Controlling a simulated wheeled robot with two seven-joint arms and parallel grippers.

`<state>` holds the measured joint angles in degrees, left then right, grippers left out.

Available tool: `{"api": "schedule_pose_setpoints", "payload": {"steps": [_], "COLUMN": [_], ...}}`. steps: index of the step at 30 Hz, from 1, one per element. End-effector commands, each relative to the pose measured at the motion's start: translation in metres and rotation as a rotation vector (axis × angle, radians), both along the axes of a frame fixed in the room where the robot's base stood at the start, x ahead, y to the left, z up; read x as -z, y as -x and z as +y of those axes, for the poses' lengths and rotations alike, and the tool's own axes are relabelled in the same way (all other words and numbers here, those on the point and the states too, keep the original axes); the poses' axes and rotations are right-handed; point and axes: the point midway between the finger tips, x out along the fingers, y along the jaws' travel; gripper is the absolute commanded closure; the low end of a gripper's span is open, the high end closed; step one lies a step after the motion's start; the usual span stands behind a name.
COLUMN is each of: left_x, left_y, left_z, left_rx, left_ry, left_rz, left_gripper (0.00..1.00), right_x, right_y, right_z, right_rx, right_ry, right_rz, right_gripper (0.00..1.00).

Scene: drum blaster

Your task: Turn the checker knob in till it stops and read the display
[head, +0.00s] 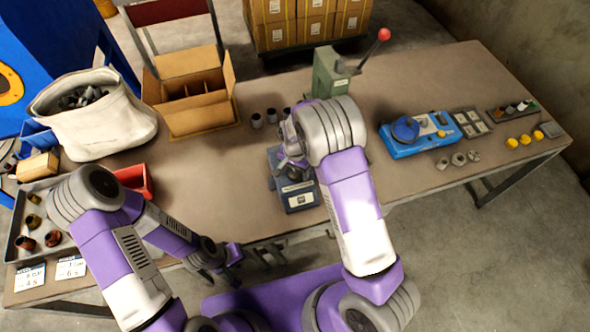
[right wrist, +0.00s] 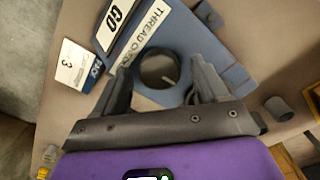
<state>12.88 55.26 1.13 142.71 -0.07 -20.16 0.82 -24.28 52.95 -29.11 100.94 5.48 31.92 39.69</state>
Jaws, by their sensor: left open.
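The blue thread checker (head: 297,194) sits on the bench near the front edge. In the right wrist view its blue body (right wrist: 225,50) carries a "THREAD CHECK" label and a display plate (right wrist: 118,14) reading "GO". A dark round ring-shaped part (right wrist: 146,68) sits on it; I cannot tell whether this is the knob. My right gripper (right wrist: 163,75) is over the checker, its fingers apart on either side of the ring with gaps visible. In the head view my right arm hides much of that spot. My left gripper (head: 231,262) is open and empty by the front edge.
A green lever press (head: 328,75) stands behind the checker. A blue fixture (head: 415,140) is to the right. A cardboard box (head: 200,115), white sack (head: 100,130) and red bin (head: 137,180) are left. Small grey cylinders (head: 257,121) stand behind my right gripper. A numbered card (right wrist: 78,67) shows "3".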

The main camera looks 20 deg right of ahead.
Motion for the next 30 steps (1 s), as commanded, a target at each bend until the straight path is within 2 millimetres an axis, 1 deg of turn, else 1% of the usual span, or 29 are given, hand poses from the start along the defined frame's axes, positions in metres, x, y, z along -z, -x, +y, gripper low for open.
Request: {"api": "schedule_pose_setpoints", "payload": {"steps": [5, 8, 15, 18, 21, 24, 30], "left_x": [0.000, -0.001, -0.006, -0.008, -0.009, -0.009, -0.009], "left_y": [0.000, 0.000, 0.000, 0.000, 0.000, 0.000, 0.000], "left_z": [0.000, 0.000, 0.000, 0.000, 0.000, 0.000, 0.000], "left_rx": [0.000, 0.000, 0.000, 0.000, 0.000, 0.000, 0.000], "left_ry": [0.000, 0.000, 0.000, 0.000, 0.000, 0.000, 0.000], "left_rz": [0.000, 0.000, 0.000, 0.000, 0.000, 0.000, 0.000], "left_gripper": [0.57, 0.57, 0.57, 0.57, 0.57, 0.57, 0.57], "right_x": [-0.001, -0.009, -0.049, -0.063, -0.072, -0.076, -0.076], "right_y": [0.000, 0.000, 0.000, 0.000, 0.000, 0.000, 0.000], "right_z": [0.000, 0.000, 0.000, 0.000, 0.000, 0.000, 0.000], "right_rx": [0.000, 0.000, -0.001, -0.001, 0.001, 0.001, 0.000], "right_ry": [0.000, 0.000, -0.002, 0.000, 0.000, 0.000, 0.001], "right_rz": [0.000, -0.001, -0.003, -0.001, -0.001, 0.000, 0.001], "right_gripper": [0.27, 0.27, 0.27, 0.27, 0.27, 0.27, 0.27]}}
